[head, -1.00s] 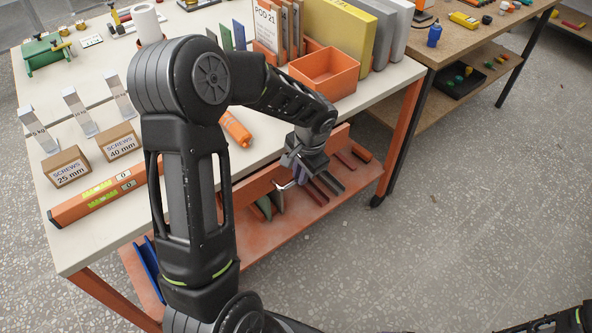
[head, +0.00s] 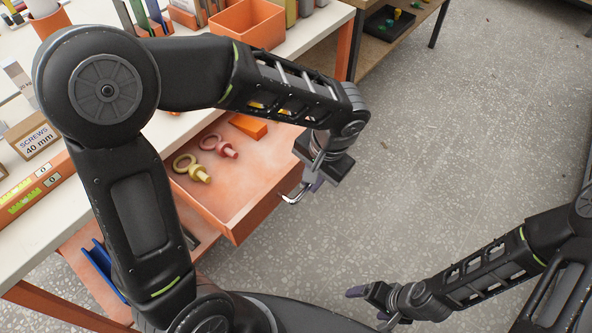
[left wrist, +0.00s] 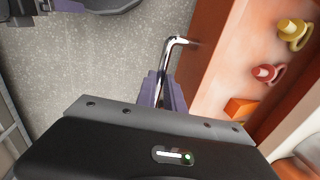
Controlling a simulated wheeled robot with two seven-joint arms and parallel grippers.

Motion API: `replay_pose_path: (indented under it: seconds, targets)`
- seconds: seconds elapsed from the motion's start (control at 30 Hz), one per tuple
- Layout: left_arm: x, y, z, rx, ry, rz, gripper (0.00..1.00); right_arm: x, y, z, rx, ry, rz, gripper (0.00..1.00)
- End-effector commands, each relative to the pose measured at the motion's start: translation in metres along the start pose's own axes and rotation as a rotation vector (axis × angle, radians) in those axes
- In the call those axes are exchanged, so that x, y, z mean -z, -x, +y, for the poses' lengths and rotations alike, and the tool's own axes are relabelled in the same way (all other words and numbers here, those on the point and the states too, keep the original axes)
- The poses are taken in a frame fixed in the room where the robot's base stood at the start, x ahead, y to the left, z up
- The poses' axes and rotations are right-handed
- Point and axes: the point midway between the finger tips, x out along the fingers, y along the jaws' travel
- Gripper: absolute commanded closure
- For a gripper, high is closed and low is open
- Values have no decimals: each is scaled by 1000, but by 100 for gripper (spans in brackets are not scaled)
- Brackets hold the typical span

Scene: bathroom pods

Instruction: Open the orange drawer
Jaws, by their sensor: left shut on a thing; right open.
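The orange drawer (head: 240,180) stands pulled out from under the table top, and its inside shows. In it lie a yellow ring-shaped piece (head: 192,168), a pinkish-red one (head: 219,146) and an orange block (head: 249,126). My left gripper (head: 314,180) is shut on the drawer's silver bar handle (head: 293,196) at the drawer front. The left wrist view shows the handle (left wrist: 178,42) running down between the purple fingers (left wrist: 163,92). My right gripper (head: 366,291) is open and empty over the floor at lower right, apart from the drawer. My left arm hides part of the drawer.
The white table top holds an orange open box (head: 247,22), a screws box (head: 33,137) and an orange level (head: 38,193). A lower shelf bears a blue channel piece (head: 103,270). A wooden bench (head: 412,22) stands behind. The speckled floor (head: 450,130) at right is clear.

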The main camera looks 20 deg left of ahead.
Motion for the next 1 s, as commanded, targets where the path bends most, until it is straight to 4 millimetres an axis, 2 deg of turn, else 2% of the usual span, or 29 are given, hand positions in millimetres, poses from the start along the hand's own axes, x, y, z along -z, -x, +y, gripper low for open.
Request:
replay_pose_path:
  seconds: [0.13,0.47,0.5,0.73,1.0]
  targets:
    - [0,1,7,0,1,0,100,0,-2,1,0,0,0,14]
    - [0,2,7,0,1,0,100,0,-2,1,0,0,0,14]
    - [0,2,7,0,1,0,85,0,-2,1,0,0,0,14]
    - [0,2,7,0,1,0,66,0,-2,1,0,0,0,14]
    - [0,2,7,0,1,1,66,0,-2,1,0,0,0,14]
